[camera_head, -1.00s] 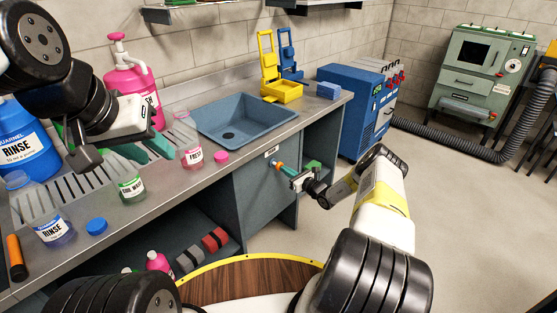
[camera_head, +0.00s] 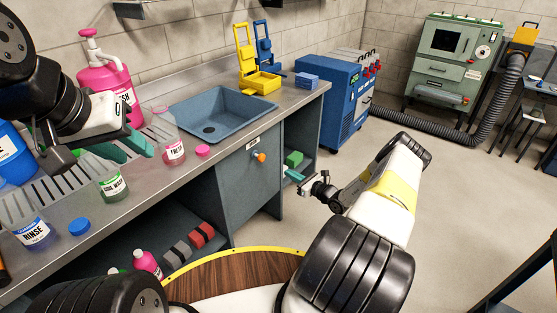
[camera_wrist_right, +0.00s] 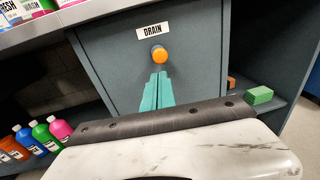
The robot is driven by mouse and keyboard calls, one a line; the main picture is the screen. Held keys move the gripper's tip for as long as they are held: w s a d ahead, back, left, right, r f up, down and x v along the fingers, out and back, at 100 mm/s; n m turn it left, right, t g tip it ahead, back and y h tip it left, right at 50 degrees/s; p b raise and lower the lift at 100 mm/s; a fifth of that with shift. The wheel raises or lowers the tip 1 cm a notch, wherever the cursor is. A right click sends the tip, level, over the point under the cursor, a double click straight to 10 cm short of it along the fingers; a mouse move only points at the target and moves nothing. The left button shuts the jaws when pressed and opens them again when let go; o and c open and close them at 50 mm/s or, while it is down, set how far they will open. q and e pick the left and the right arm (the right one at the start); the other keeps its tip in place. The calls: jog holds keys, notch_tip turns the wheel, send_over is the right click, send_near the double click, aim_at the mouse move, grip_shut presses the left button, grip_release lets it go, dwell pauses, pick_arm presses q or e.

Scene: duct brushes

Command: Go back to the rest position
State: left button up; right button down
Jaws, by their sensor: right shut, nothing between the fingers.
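My right gripper (camera_head: 291,175) is in front of the cabinet under the counter, near its right end. In the right wrist view its teal fingers (camera_wrist_right: 157,90) are pressed together with nothing between them. They point at the orange knob (camera_wrist_right: 159,54) below the DRAIN label and are apart from it. The knob also shows in the head view (camera_head: 260,157), left of the gripper. My left gripper (camera_head: 136,144) hangs over the counter at the left, above the bottles. Its teal fingers are partly hidden, so their opening is unclear.
The counter holds a sink (camera_head: 215,112), a pink jug (camera_head: 103,88), several small bottles and loose caps (camera_head: 79,227). A green block (camera_head: 293,158) lies on the open shelf. A blue machine (camera_head: 335,100) stands beyond the counter.

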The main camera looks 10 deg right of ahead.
jog(key=s+a+r+n+g+y, duration=0.1)
jog(key=s+a+r+n+g, duration=0.35)
jog(key=r, duration=0.55)
jog(key=s+a+r+n+g, duration=0.25)
jog(key=a+r+n, duration=0.25)
jog(key=r+n, duration=0.3)
jog(key=s+a+r+n+g+y, duration=0.15)
jog(key=a+r+n+g, duration=0.35)
jog(key=r, duration=0.6)
jog(key=s+a+r+n+h, duration=0.2)
jog(key=s+r+n+h, duration=0.4)
jog(key=s+r, duration=0.65)
jog(key=s+d+r+n+t+h, duration=0.1)
jog(key=s+d+r+n, duration=0.1)
jog(key=s, duration=0.6)
jog(key=s+d+r+n+t+h, duration=0.2)
jog(key=s+n, duration=0.2)
jog(key=s, duration=0.4)
jog(key=shift+s+d+r+n, duration=0.15)
jog(key=shift+s+r+n, duration=0.2)
jog(key=shift+r, duration=0.05)
jog(key=shift+h, duration=0.25)
